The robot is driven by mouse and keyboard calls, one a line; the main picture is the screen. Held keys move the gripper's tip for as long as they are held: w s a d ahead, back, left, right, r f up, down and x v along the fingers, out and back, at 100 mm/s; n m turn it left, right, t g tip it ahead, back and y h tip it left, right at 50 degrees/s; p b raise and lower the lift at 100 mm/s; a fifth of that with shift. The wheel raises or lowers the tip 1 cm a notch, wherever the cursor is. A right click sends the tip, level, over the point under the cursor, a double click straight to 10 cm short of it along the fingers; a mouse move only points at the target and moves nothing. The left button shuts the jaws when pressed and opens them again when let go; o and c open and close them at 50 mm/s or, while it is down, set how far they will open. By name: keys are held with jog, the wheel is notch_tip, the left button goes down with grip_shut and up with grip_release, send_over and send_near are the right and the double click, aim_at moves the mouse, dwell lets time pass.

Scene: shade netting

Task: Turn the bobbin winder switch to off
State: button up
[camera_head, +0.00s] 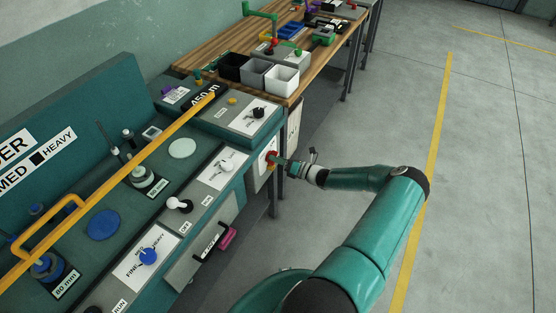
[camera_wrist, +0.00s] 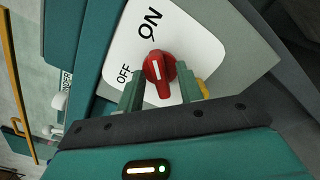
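The bobbin winder switch is a red knob (camera_wrist: 159,66) with a white pointer line, on a white plate (camera_wrist: 190,35) marked ON and OFF. The line runs nearly upright in the wrist view, towards ON, while OFF lies to the left. My gripper (camera_wrist: 160,84) has its fingers apart, one on each side of the knob. Whether they touch it is hard to tell. In the head view the red knob (camera_head: 271,156) is on the end of the teal machine, with my gripper (camera_head: 283,163) right at it, partly covering it.
The teal machine (camera_head: 215,145) carries other knobs, including a white knob (camera_head: 227,165) and a blue knob (camera_head: 148,256). A yellow rail (camera_head: 130,168) runs along it. A wooden bench (camera_head: 225,50) with bins stands behind. The floor (camera_head: 490,180) at right is clear.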

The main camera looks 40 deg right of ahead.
grip_shut()
jog(key=shift+n, duration=0.4)
jog(key=shift+s+a+n, duration=0.1)
jog(key=shift+a+n, duration=0.05)
jog(key=shift+n, duration=8.35)
